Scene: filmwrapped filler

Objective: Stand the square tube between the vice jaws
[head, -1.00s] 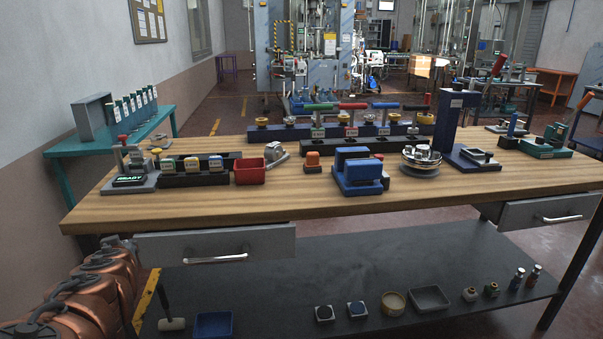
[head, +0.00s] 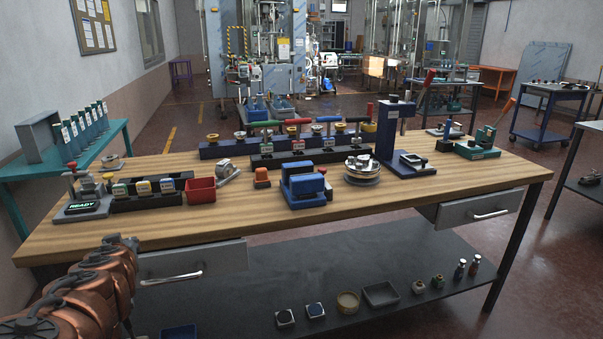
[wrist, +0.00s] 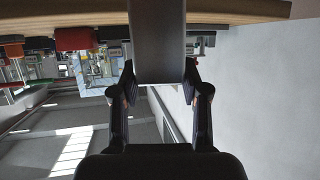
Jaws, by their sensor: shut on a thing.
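My gripper (wrist: 159,84) shows in the wrist view, its two fingers closed on the sides of a dark grey, square-sided bar, which looks like the square tube (wrist: 157,40). The tube's far end is not clear to see. In the head view my gripper and the tube are out of sight; only my copper-coloured arm shows at lower left. A blue block with two raised parts and a small handle at its right, which looks like the vice (head: 303,186), sits near the middle of the wooden bench. I cannot make out the gap between its jaws.
The wooden bench (head: 400,200) has a clear front strip. Left of the vice are a red bin (head: 201,190) and a READY device (head: 83,206). Right of it are a round metal fixture (head: 362,169) and a tall blue stand (head: 394,130). Racks stand behind.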

